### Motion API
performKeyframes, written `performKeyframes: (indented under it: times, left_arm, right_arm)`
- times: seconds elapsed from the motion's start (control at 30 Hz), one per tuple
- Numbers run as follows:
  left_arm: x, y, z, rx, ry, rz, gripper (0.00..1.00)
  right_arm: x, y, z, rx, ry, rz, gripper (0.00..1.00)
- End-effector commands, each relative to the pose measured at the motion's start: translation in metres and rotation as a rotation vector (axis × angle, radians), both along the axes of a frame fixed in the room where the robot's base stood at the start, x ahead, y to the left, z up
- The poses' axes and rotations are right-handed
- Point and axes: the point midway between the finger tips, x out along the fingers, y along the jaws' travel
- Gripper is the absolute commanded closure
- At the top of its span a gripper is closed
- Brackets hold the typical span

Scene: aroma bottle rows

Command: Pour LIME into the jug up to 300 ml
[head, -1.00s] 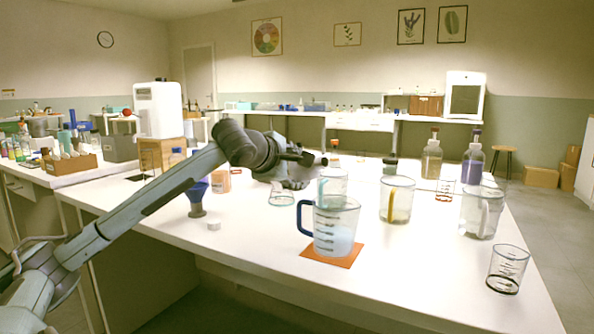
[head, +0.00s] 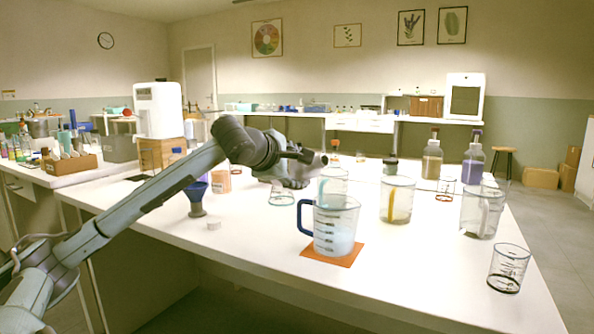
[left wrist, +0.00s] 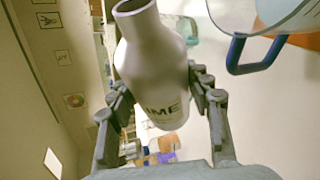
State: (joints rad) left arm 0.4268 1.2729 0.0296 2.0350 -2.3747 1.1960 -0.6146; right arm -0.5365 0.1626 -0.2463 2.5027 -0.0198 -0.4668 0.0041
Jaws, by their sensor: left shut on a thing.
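The jug (head: 335,232) is clear with a blue handle and dark marks, and stands on an orange mat (head: 318,252). Pale liquid lies in its lower part; I cannot read the level. My left gripper (head: 296,166) is above the table, behind and left of the jug's rim. In the left wrist view, the left gripper (left wrist: 160,100) is shut on a grey bottle (left wrist: 150,62) lettered "IME", its L partly hidden. The bottle's open mouth shows at the top. The jug's blue handle (left wrist: 235,62) is at upper right there. No stream shows. My right gripper is not in view.
Clear jugs stand behind and right of the jug, some with coloured handles (head: 397,200). A beaker (head: 507,268) is at the right edge. A blue funnel-like vessel (head: 196,198) and a white cap (head: 213,223) are at left. Two stoppered bottles (head: 432,160) stand at the back.

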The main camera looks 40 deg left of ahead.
Motion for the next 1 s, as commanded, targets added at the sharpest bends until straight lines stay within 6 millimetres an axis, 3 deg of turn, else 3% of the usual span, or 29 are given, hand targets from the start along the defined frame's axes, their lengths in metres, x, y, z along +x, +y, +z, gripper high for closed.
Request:
performKeyframes:
  times: [1.0]
  left_arm:
    - [0.0000, 0.0008, 0.0012, 0.033, -0.004, 0.001, 0.92]
  right_arm:
    - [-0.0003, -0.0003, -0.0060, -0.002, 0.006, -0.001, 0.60]
